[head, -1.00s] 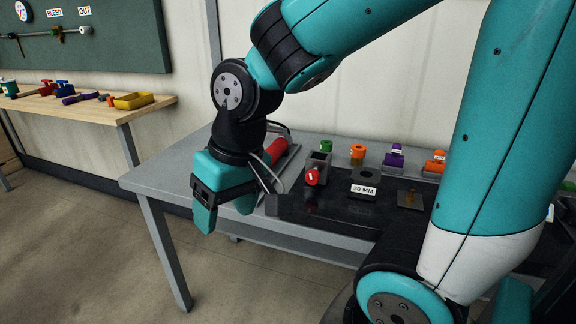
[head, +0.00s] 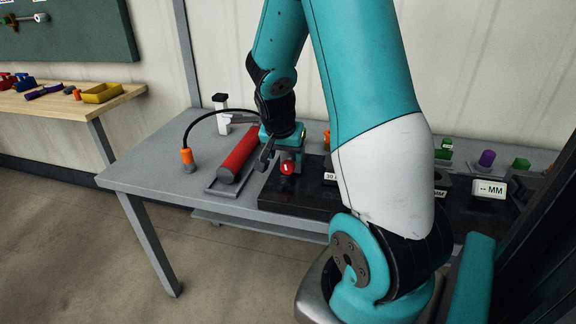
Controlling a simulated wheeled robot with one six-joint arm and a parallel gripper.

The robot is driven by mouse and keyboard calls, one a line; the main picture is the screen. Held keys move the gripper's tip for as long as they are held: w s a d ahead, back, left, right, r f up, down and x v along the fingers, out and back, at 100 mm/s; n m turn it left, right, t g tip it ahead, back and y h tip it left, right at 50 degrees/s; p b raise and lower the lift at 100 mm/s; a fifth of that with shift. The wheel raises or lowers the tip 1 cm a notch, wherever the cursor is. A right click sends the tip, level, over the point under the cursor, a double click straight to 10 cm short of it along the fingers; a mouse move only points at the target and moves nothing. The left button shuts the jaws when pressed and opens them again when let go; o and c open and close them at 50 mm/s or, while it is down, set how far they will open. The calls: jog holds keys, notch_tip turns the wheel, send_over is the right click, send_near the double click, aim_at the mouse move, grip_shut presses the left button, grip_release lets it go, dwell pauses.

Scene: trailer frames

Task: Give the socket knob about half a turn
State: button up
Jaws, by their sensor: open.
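A small red knob (head: 287,168) with a white mark sits on the front of a grey socket block. The block is mostly hidden by my gripper (head: 284,146). My gripper points down over the block, just behind and above the knob in the picture. It is open, with its teal fingers partly hidden by a dark link. I cannot tell whether a finger touches the block or the knob.
A red cylinder (head: 238,154) lies in a grey tray (head: 222,188) to the left. A black hose runs to an orange-topped fitting (head: 187,157). A display reading MM (head: 490,188) and several coloured pieces are at right.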

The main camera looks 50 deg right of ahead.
aim_at(287, 162)
jog(key=x, duration=0.5)
jog(key=shift+d+f, duration=0.1)
jog(key=shift+f, duration=0.2)
jog(key=c, duration=0.9)
